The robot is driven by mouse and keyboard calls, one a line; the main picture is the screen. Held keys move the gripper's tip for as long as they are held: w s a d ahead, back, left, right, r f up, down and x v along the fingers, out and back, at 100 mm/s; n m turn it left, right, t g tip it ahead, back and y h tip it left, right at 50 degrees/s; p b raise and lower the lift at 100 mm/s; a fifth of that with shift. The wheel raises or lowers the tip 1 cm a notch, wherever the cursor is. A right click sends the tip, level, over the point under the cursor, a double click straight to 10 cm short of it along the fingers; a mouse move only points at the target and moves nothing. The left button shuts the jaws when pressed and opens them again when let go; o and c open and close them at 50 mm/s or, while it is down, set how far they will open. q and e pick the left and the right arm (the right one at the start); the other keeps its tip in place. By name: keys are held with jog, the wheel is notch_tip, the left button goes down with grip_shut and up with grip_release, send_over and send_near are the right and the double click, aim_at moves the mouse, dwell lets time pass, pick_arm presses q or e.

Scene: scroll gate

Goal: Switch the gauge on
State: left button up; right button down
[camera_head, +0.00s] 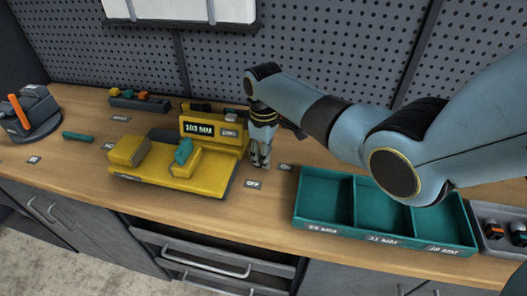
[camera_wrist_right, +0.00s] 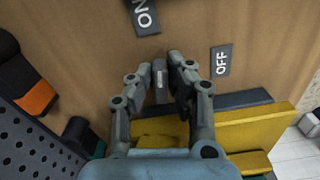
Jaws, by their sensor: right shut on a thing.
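The yellow gauge (camera_head: 215,140) stands on the bench, with a dark display that appears to read "103 MM". A teal piece (camera_head: 184,151) sits between its yellow blocks. My right gripper (camera_head: 262,160) points down at the bench just right of the gauge. In the right wrist view, its fingers (camera_wrist_right: 164,88) are shut on a small grey switch lever (camera_wrist_right: 160,72), which they partly hide. An ON label (camera_wrist_right: 145,16) and an OFF label (camera_wrist_right: 221,60) lie near the lever. The OFF label (camera_head: 253,184) also shows in the head view. My left gripper is out of view.
A teal tray (camera_head: 297,222) with three compartments stands right of the gauge. A teal rod (camera_head: 77,137) lies at left, near a dark device with an orange handle (camera_head: 19,110). A small dark rack (camera_head: 138,103) stands at the back. A pegboard (camera_head: 330,40) closes off the rear.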

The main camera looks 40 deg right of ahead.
jog(key=shift+w+n+p, duration=0.1)
jog(key=shift+n+p, duration=0.25)
jog(key=shift+n, duration=0.65)
jog(key=c, duration=1.3)
grip_release()
notch_tip(320, 180, up, 12)
